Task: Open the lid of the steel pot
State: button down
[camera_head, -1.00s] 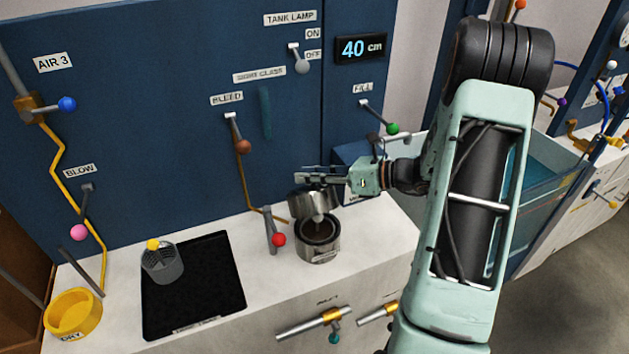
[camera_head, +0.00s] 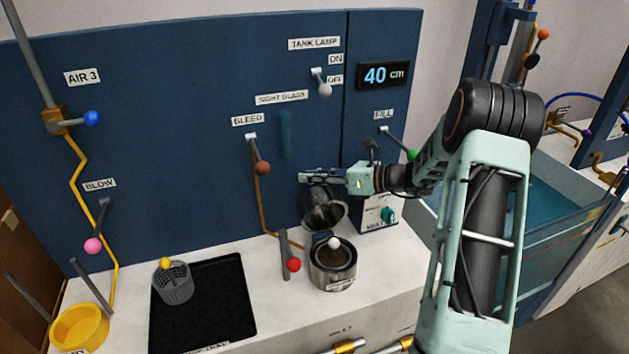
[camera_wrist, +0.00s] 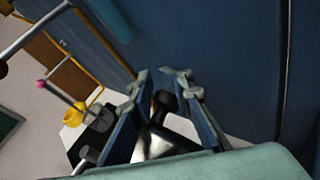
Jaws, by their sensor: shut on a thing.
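The steel pot (camera_head: 333,275) stands on the white counter with its mouth uncovered. Its shiny round lid (camera_head: 323,210) is tilted up steeply behind and above the pot, leaning toward the blue panel. My gripper (camera_head: 312,178) is at the top of the raised lid, shut on it. In the wrist view, my fingers (camera_wrist: 160,92) stand on both sides of a dark knob, with the reflective lid (camera_wrist: 160,145) below. The grip itself is partly hidden in the head view. A small white ball (camera_head: 334,243) shows at the pot's mouth.
A red-knobbed lever (camera_head: 293,264) stands just left of the pot. A brown-knobbed bleed lever (camera_head: 262,168) is on the panel left of my gripper. A black tray (camera_head: 215,305) holds a mesh basket (camera_head: 173,284). A yellow bowl (camera_head: 80,328) is at far left.

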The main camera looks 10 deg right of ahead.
jog(key=f, duration=0.3)
jog(key=shift+s+d+h, duration=0.15)
jog(key=shift+d+h, duration=0.15)
jog(key=c, duration=1.7)
grip_release()
jog(key=shift+d, duration=0.2)
jog(key=s+d+r, duration=0.1)
jog(key=d, duration=0.1)
jog(key=s+d+r, duration=0.1)
jog(key=r, duration=0.1)
jog(key=shift+s+d+r, duration=0.15)
jog(key=shift+d, duration=0.25)
jog(key=f+v, duration=0.1)
jog(key=v, duration=0.6)
jog(key=d+f+v, duration=0.1)
jog(key=v, duration=0.3)
jog(key=shift+s+d+f, duration=0.15)
jog(key=shift+s+f, duration=0.05)
